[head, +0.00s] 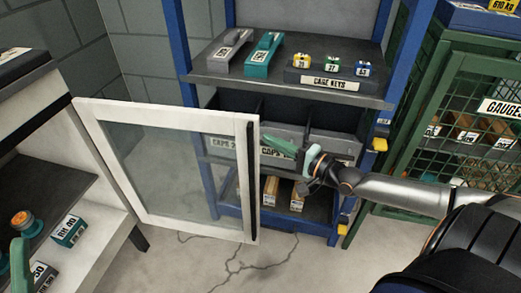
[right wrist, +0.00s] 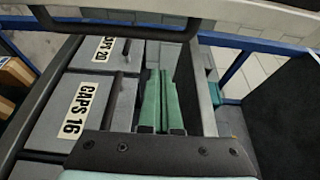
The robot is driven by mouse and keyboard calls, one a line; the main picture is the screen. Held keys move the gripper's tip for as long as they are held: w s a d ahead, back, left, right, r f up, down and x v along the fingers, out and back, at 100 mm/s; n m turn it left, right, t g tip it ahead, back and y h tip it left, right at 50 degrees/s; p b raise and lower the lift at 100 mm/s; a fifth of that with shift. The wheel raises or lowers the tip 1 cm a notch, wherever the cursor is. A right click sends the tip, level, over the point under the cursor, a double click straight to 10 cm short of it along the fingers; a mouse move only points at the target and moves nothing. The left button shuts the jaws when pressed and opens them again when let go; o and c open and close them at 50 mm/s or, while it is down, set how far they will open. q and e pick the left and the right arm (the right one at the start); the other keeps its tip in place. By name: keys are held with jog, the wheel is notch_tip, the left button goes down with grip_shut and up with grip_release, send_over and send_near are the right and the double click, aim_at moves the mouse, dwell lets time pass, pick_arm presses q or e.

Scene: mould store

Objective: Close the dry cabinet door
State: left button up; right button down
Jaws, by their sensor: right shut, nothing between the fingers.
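The dry cabinet (head: 115,238) stands at the left, pale with dark shelves. Its door (head: 158,219) has a white frame, a clear pane and a black handle strip (head: 253,180) on its right edge. The door stands wide open, swung out to the right. My right gripper (head: 267,145) is shut and empty, just right of the handle strip near its upper part; I cannot tell whether they touch. Its green fingers (right wrist: 161,102) lie together in the right wrist view. A green piece at the lower left looks like my left gripper (head: 20,262), mostly cut off.
A blue rack (head: 188,80) stands behind the door, with key tags on its upper shelf and grey bins, including CAPS 16 (right wrist: 88,108), below. A green mesh cage (head: 405,135) marked GAUGES stands at the right. Small boxes (head: 70,231) sit inside the cabinet. Cracked floor shows below the door.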

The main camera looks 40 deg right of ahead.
jog(key=a, duration=0.3)
jog(key=shift+w+a, duration=0.25)
jog(key=shift+w, duration=0.1)
dwell(0.4)
jog(key=shift+s, duration=0.1)
